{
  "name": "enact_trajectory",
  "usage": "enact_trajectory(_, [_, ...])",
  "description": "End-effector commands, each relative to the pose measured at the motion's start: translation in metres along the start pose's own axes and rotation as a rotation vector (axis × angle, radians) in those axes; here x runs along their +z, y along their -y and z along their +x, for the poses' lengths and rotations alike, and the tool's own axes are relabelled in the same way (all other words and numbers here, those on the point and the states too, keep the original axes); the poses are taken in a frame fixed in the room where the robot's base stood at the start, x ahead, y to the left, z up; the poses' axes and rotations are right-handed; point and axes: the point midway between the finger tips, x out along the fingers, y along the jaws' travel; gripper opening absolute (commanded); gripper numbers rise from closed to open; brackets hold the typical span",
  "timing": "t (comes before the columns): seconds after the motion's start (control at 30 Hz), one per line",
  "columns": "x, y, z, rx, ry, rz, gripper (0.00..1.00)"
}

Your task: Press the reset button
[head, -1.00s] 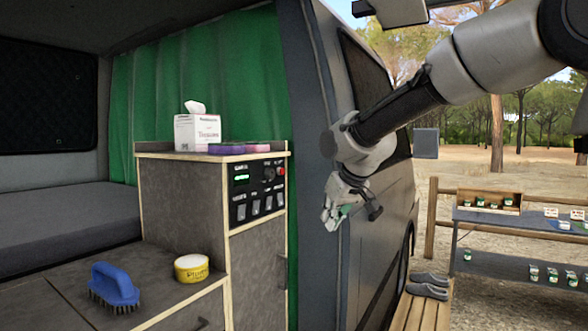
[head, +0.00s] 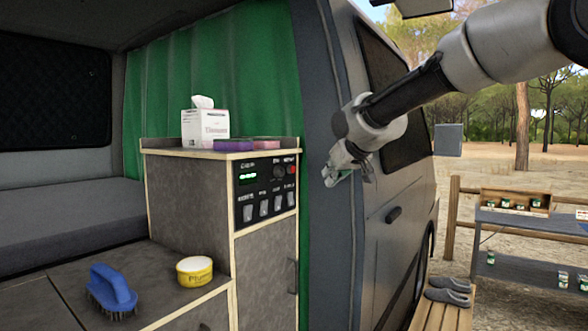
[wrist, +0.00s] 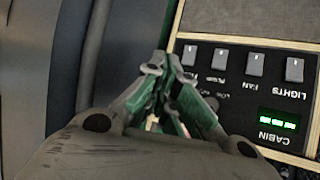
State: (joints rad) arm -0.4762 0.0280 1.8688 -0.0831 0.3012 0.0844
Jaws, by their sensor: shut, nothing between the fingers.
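A black control panel (head: 265,190) is set in the upper front of the grey cabinet. It has a green-lit display (head: 248,179), a round dark knob (head: 279,172), a small red button (head: 292,170) at its upper right and a row of light switches (head: 264,208). I cannot read a reset label. In the wrist view the panel appears upside down, right of my fingers, with LIGHTS and FAN legible; my gripper hides part of it, and the red button does not show. My gripper (head: 331,178) is shut and empty, right of the panel, apparently apart from it.
A tissue box (head: 205,127) and purple and pink sponges (head: 250,145) lie on the cabinet top. A blue brush (head: 112,290) and yellow tin (head: 195,270) are on the lower counter. The van's door pillar (head: 330,240) stands close behind my gripper.

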Motion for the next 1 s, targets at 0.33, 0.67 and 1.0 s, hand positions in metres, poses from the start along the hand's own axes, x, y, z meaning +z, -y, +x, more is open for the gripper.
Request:
enact_trajectory(0.33, [-0.022,0.023,0.031,-0.001,0.001,-0.002,0.00])
enact_trajectory(0.67, [-0.040,0.040,0.055,-0.001,0.000,-0.001,0.00])
enact_trajectory(1.0, [-0.042,0.043,0.059,0.000,0.000,0.000,0.00])
